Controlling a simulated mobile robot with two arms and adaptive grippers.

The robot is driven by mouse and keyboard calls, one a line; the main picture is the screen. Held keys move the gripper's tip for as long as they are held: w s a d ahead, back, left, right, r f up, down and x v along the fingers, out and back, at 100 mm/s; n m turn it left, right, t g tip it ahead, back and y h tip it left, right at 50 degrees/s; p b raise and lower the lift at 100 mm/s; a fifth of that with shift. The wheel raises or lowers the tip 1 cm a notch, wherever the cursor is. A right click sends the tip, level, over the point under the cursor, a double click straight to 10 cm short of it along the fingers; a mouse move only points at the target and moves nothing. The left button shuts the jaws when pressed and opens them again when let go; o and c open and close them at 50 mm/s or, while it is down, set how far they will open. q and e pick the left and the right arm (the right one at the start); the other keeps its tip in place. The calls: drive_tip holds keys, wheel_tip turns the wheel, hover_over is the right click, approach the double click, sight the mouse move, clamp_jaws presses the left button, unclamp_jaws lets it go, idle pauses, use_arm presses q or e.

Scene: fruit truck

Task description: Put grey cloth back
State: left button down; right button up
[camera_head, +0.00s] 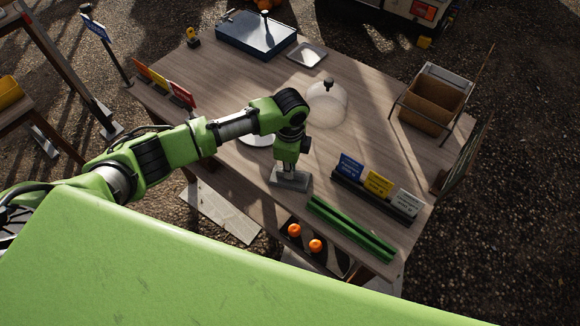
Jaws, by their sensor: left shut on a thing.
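My left arm reaches in from the left over the wooden table (365,105). My left gripper (288,167) points down near the table's front edge. It is shut on the grey cloth (291,181), a small, flat grey piece directly under it. I cannot tell whether the cloth touches the tabletop. The gripper's fingers are too small to make out. My right gripper is not in view.
A clear dome (327,105) stands behind the gripper. A sign holder with blue, yellow and grey cards (377,185) and a green rail (350,228) lie to the right. A wooden bin (432,100) stands at the right. Oranges (315,246) sit below the front edge.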

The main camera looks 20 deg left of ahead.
use_arm(q)
drive_tip(key=c, duration=2.1)
unclamp_jaws()
wheel_tip(320, 180, up, 12)
drive_tip(key=b, duration=0.2)
